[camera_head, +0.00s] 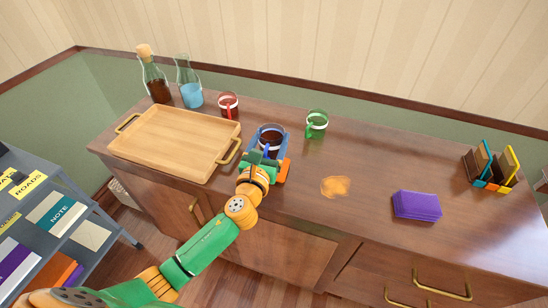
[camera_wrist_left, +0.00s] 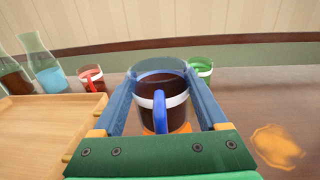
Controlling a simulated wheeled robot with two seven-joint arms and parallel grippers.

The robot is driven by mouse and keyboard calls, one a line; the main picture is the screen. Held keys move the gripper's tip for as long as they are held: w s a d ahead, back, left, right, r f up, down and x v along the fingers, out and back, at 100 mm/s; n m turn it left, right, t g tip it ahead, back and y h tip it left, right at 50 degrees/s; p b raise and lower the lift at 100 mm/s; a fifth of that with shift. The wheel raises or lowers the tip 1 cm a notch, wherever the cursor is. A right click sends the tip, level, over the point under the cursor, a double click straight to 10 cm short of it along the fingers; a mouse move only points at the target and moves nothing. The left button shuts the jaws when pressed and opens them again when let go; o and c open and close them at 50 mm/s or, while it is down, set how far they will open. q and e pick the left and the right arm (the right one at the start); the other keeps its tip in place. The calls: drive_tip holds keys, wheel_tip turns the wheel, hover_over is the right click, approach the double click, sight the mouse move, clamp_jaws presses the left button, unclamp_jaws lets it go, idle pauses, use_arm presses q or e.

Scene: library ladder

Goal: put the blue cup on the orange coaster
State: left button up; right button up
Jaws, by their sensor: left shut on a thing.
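The blue cup (camera_wrist_left: 150,92), glassy with a white band, a blue handle and dark contents, stands upright between the fingers of my left gripper (camera_wrist_left: 165,98). In the head view the cup (camera_head: 271,134) is near the middle of the counter, with my left gripper (camera_head: 269,144) shut on it. The orange coaster (camera_head: 284,171) shows partly below the cup and gripper; the rest is hidden. The cup is over or on the coaster; I cannot tell whether they touch. My right gripper is not in view.
A wooden tray (camera_head: 168,144) lies close on the left. A red cup (camera_head: 228,105), a green cup (camera_head: 317,124) and two bottles stand behind. An orange spill (camera_head: 335,186) and purple stack (camera_head: 417,205) are to the right, with clear counter around them.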

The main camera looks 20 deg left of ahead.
sight(273, 149)
use_arm(q)
drive_tip(key=f+b, duration=0.1)
drive_tip(key=w+f+b, duration=0.1)
drive_tip(key=f, duration=0.1)
drive_tip(key=f+b, duration=0.1)
drive_tip(key=f, duration=0.1)
drive_tip(key=shift+w+d+f, duration=0.1)
drive_tip(key=shift+w+f, duration=0.15)
drive_tip(key=shift+w, duration=0.05)
drive_tip(key=shift+r, duration=0.15)
drive_tip(key=o, duration=1.4)
drive_tip(key=shift+o, duration=0.2)
drive_tip(key=shift+r+p, duration=0.15)
drive_tip(key=shift+p, duration=0.15)
drive_tip(key=s, duration=1.2)
drive_tip(key=shift+s+d, duration=0.1)
drive_tip(key=shift+d, duration=0.15)
